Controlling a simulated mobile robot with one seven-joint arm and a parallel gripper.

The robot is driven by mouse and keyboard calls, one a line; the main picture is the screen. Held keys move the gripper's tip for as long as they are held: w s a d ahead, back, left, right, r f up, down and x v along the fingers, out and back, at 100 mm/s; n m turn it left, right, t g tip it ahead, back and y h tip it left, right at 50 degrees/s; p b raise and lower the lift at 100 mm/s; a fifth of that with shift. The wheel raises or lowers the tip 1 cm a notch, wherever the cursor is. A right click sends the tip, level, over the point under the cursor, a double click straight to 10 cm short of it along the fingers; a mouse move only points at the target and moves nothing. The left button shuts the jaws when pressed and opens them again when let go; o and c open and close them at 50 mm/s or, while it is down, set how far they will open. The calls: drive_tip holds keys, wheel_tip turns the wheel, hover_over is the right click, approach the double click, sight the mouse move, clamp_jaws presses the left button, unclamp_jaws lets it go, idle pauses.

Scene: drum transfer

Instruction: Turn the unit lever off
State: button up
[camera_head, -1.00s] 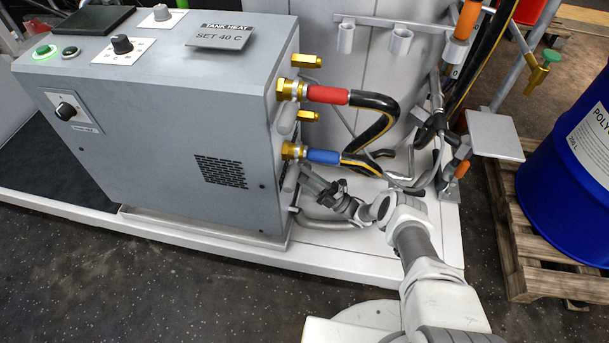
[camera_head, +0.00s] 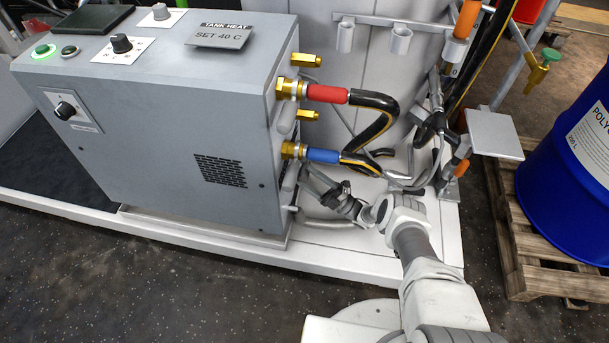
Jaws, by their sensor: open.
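The grey heater unit (camera_head: 150,140) with the sign "TANK HEAT SET 40 C" stands on a white platform. A black rotary handle (camera_head: 65,110) on a white plate is on its front face. Brass fittings (camera_head: 306,60) stick out of its right side above a red hose end (camera_head: 328,94) and a blue hose end (camera_head: 323,156). I cannot tell which part is the unit lever. My gripper (camera_head: 318,184) is open, low beside the unit's right side, below the blue hose end. Its fingertips are small and partly hidden, and I see nothing held in it.
Black hoses (camera_head: 376,128) curve just above and behind my gripper. A grey bracket with a small plate (camera_head: 494,134) stands to the right. A blue drum (camera_head: 565,165) sits on a wooden pallet (camera_head: 540,262). The dark floor (camera_head: 130,280) in front is clear.

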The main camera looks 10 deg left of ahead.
drive_tip(key=s+d, duration=0.2)
drive_tip(key=d, duration=0.9)
drive_tip(key=shift+d+p, duration=0.25)
drive_tip(key=shift+p, duration=0.1)
drive_tip(key=shift+c, duration=0.4)
